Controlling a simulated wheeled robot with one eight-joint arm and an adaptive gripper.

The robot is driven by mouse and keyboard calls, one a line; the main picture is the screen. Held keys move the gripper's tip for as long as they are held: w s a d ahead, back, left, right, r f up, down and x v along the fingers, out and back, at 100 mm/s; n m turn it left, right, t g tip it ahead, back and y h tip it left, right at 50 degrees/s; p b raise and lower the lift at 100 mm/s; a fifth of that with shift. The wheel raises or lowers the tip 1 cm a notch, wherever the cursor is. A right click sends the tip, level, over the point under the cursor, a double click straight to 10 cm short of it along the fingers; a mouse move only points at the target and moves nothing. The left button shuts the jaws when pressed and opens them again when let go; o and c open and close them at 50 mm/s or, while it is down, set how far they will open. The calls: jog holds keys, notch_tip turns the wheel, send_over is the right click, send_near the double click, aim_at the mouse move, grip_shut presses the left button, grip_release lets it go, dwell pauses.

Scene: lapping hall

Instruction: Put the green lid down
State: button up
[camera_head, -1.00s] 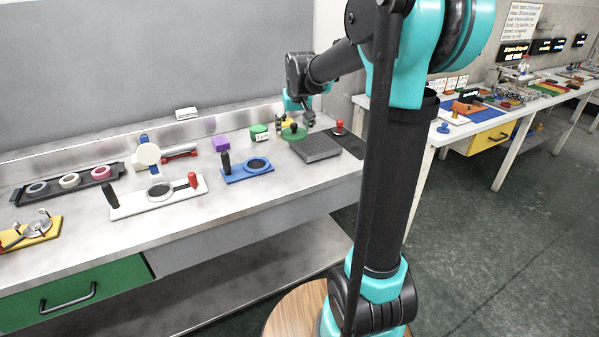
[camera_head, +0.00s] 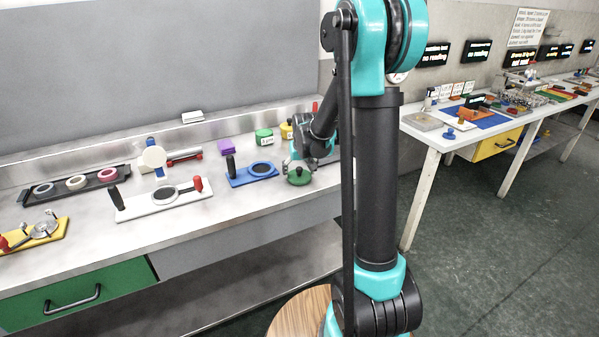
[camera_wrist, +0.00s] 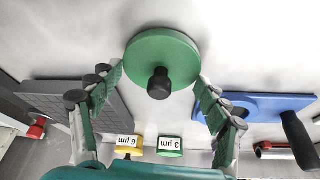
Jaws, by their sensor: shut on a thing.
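The green lid (camera_head: 299,179) is a round disc with a dark knob. It also shows in the wrist view (camera_wrist: 145,52), at the top middle between my fingertips. My gripper (camera_wrist: 158,75) is shut on the lid, with a finger at either side of its rim. In the head view my gripper (camera_head: 297,165) is at the bench's front right, just right of the blue plate. I cannot tell whether the lid touches the bench top (camera_head: 215,225). My arm hides part of the bench to the right.
The blue plate (camera_head: 240,181) with a black handle stands close left of the lid. A grey block (camera_wrist: 48,96) lies on the other side. Bare bench lies around the lid.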

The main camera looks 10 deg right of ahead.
jog(key=shift+f, duration=0.15)
jog(key=o, duration=1.1)
jog(key=shift+c, duration=0.2)
jog(key=v, duration=1.2)
jog(key=s+d+f, duration=0.1)
jog(key=s+f, duration=0.3)
jog(key=s, duration=0.4)
jog(key=s+d+f, duration=0.1)
jog(key=s+f, duration=0.2)
jog(key=s, duration=0.6)
jog(key=s+d+f, duration=0.2)
jog(key=s+f, duration=0.2)
jog(key=s, duration=0.5)
jog(key=shift+f+m, duration=0.3)
jog(key=shift+f, duration=0.05)
jog(key=shift+s, duration=0.1)
